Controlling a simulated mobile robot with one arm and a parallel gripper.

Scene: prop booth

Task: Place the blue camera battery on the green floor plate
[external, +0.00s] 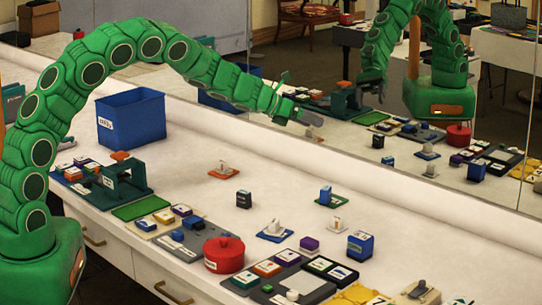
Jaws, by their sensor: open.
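A small green plate (341,205) lies flat on the white counter, right of centre. An upright blue block (325,194) with a pale label stands at its left part; I cannot tell whether it is on the plate or just behind it. A larger blue labelled block (360,246) stands nearer, to the lower right. Which block is the camera battery is too small to read. A wider green flat mat (141,207) lies at the left. My gripper (303,112) is open and empty, high above the counter's back edge, up and left of the small green plate.
A big blue bin (132,118) and a dark green frame (126,180) stand at left. A red round pot (224,254) and trays of coloured blocks fill the front. A black block (244,199) stands mid-counter. A mirror (470,170) along the back repeats the scene.

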